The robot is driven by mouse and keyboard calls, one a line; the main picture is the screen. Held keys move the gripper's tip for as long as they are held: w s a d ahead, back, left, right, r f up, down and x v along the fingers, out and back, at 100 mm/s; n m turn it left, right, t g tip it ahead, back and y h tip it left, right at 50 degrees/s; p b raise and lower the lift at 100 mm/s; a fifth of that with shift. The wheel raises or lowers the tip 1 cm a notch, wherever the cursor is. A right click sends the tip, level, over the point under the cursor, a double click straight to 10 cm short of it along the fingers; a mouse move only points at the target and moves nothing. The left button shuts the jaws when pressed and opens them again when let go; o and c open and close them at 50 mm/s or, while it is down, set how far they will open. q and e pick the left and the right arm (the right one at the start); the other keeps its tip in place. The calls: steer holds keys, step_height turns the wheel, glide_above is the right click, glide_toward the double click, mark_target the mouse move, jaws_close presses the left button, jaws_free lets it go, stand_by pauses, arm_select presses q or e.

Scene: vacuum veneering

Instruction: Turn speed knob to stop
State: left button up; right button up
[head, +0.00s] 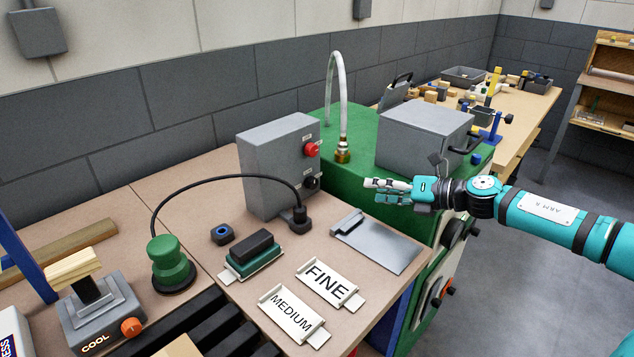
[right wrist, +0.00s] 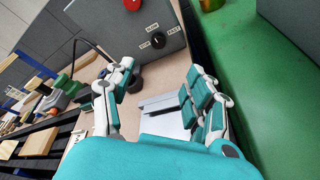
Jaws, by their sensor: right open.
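The grey control box (head: 272,165) stands on the bench against the green machine and carries a red button (head: 311,149) above a small black speed knob (head: 311,183). In the right wrist view the black knob (right wrist: 158,40) sits on the grey panel among small labels, SLOW and FAST among them. Its exact pointer setting is too small to tell. My right gripper (head: 388,190) is open and empty, to the right of the box and apart from the knob. In the right wrist view its spread fingers (right wrist: 160,75) face the panel, with the knob beyond them. My left gripper is not in view.
A black cable arcs from a green-topped tool (head: 170,262) to a plug (head: 297,220) near the box. A metal plate (head: 385,245) and FINE (head: 328,283) and MEDIUM (head: 290,314) plates lie on the bench. A grey lidded box (head: 424,140) and hose (head: 338,95) stand on the green machine.

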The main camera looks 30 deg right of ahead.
steer(key=w, duration=0.1)
steer(key=p, duration=0.3)
glide_toward(315, 183)
steer(key=p+x, duration=0.1)
steer(key=x, duration=0.6)
steer(key=shift+w+a, duration=0.15)
steer(key=shift+w, duration=0.05)
steer(key=shift+x, duration=0.75)
steer(key=shift+s+f, duration=0.1)
steer(key=shift+c, duration=0.2)
jaws_close()
